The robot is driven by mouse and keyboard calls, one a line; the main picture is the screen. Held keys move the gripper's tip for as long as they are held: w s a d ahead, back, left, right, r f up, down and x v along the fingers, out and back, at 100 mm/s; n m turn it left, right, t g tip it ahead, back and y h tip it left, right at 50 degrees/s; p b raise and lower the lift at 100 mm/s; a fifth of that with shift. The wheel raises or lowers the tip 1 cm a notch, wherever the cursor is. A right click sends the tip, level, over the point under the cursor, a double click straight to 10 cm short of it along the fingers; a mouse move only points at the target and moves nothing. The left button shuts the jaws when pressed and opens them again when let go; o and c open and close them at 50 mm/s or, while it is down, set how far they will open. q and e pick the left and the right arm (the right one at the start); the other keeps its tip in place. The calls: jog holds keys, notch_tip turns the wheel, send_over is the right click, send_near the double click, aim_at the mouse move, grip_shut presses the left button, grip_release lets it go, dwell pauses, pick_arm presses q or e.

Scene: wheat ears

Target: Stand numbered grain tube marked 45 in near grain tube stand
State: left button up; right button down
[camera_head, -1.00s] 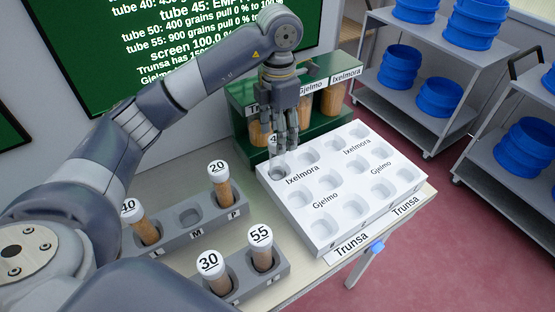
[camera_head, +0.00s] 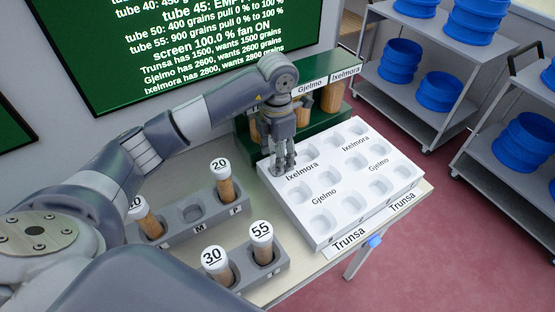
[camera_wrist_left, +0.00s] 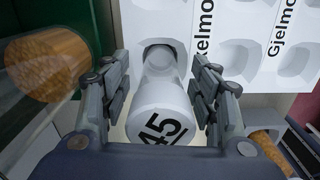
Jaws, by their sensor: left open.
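The tube marked 45 (camera_wrist_left: 162,118) shows in the left wrist view, its white cap toward the camera and its clear, empty-looking body reaching into a pocket of the white tray (camera_wrist_left: 240,22). My left gripper (camera_wrist_left: 160,100) is open, with a finger on each side of the tube; contact cannot be told. In the head view my left gripper (camera_head: 283,168) is at the tray's left back corner and hides the tube. The near grain tube stand (camera_head: 277,272) is grey and holds tubes 30 (camera_head: 214,262) and 55 (camera_head: 261,240); its left end is hidden by my arm. My right gripper is not in view.
A farther grey stand (camera_head: 207,228) holds tube 20 (camera_head: 222,180) and a tube partly hidden by my arm, with an empty hole between. A green dispenser (camera_head: 318,75) with grain columns stands behind the white tray (camera_head: 335,228). Shelves of blue tubs (camera_head: 440,90) are right.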

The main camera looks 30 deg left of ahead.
pick_arm(q)
jog(key=c, duration=1.3)
jog(key=shift+r, duration=0.1)
jog(key=shift+r, duration=0.3)
notch_tip(320, 180, up, 8)
jog(key=shift+f+b, duration=0.2)
jog(key=shift+b, duration=0.7)
jog(key=shift+r, duration=0.85)
